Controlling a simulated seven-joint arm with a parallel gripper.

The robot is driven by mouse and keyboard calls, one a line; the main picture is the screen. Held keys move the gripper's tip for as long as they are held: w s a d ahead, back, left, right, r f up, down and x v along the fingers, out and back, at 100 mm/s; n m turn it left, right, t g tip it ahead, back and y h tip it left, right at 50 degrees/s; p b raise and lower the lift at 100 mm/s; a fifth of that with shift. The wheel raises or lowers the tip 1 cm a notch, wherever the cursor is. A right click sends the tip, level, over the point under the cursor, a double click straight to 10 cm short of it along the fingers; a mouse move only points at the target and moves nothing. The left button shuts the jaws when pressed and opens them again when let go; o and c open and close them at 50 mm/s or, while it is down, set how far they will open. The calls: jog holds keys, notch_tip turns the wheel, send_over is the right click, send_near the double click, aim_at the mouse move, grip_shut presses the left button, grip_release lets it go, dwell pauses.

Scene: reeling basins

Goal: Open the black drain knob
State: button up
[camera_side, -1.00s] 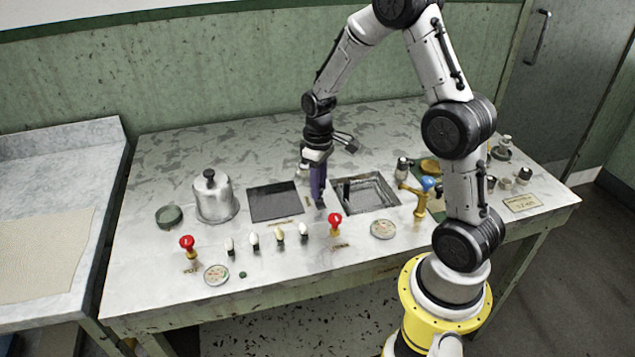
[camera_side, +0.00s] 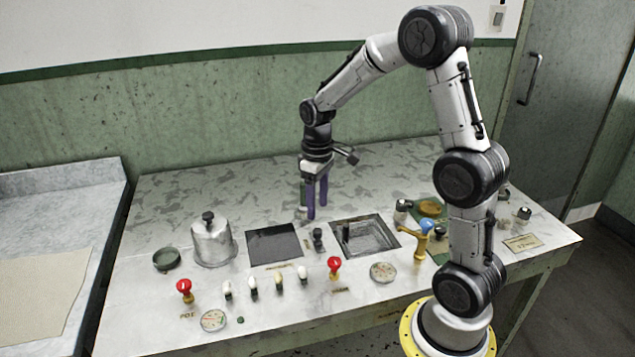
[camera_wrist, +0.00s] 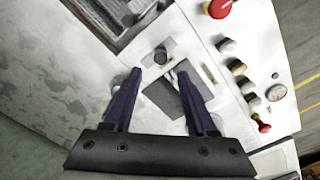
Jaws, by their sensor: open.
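The black drain knob (camera_side: 318,239) stands on the counter between the dark square panel (camera_side: 274,244) and the sunken metal basin (camera_side: 393,239). In the wrist view the knob (camera_wrist: 161,55) lies just beyond my fingertips, roughly centred between them. My gripper (camera_side: 316,211) has two purple fingers pointing down. They are apart and empty, above and a little behind the knob, not touching it. In the wrist view the open fingers (camera_wrist: 159,74) frame part of the dark panel (camera_wrist: 163,98). The knob's setting is too small to read.
Red knobs (camera_side: 334,265) (camera_side: 184,288) and several pale knobs (camera_side: 253,284) line the front. A metal pot (camera_side: 212,244) stands left. A brass tap with a blue top (camera_side: 424,238) stands right of the basin. The counter's back is clear.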

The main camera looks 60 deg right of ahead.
notch_tip(320, 180, up, 6)
jog(key=shift+r, duration=0.1)
dwell(0.4)
jog(key=s+a+r+n+t, duration=0.2)
jog(key=s+a+r+t, duration=0.2)
jog(key=s+a+r, duration=0.5)
jog(key=s+a+f+m+t, duration=0.1)
jog(key=s+a+f+m, duration=0.1)
jog(key=s, duration=0.7)
jog(key=shift+a+f+t, duration=0.3)
jog(key=shift+a+f, duration=0.3)
jog(key=shift+a, duration=0.6)
jog(key=shift+s, duration=0.1)
